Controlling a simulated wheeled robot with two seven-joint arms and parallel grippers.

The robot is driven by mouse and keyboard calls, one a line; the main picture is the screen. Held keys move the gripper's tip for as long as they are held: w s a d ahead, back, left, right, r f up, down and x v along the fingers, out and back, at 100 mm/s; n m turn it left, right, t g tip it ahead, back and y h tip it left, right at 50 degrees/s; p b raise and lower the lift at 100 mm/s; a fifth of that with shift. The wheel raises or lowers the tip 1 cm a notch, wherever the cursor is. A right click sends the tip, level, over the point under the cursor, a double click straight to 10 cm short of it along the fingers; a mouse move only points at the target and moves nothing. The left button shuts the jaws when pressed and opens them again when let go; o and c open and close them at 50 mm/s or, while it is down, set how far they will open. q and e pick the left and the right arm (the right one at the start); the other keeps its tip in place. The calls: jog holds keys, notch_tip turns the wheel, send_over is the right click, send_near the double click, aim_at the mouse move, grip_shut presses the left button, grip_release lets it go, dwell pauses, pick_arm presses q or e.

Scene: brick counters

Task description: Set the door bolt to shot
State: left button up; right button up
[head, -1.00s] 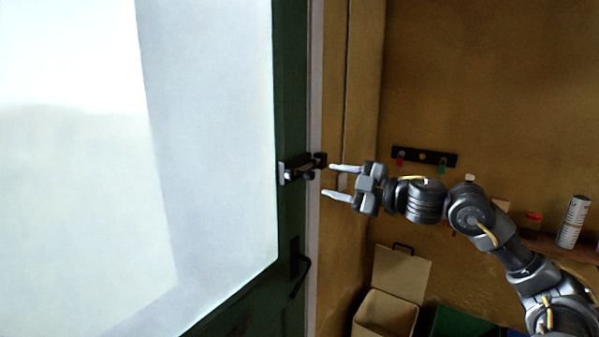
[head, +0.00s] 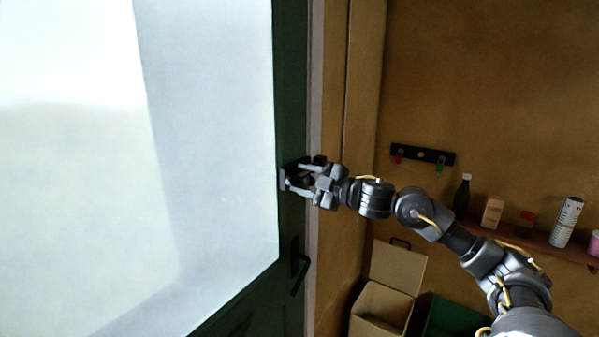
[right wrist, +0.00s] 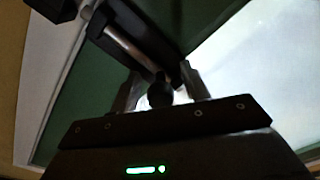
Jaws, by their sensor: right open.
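The door bolt (head: 285,178) is a dark fitting on the green door edge beside the frame, partly hidden by my right gripper in the head view. In the right wrist view its metal rod (right wrist: 130,45) runs diagonally, with a dark round knob (right wrist: 160,94) at its lower end. My right gripper (head: 296,180) is at the bolt, its fingers open on either side of the knob. I cannot tell whether a finger touches it. The keeper (head: 320,160) on the frame side shows just above the gripper. My left gripper is out of view.
A black door handle (head: 299,268) is below the bolt. A large pale glass pane (head: 200,130) fills the left. At right are a hook rail (head: 423,155), a shelf (head: 535,243) with bottles and cans, and an open bin (head: 382,305) below.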

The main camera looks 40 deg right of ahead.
jog(key=shift+w+a, duration=0.25)
jog(key=shift+w, duration=0.45)
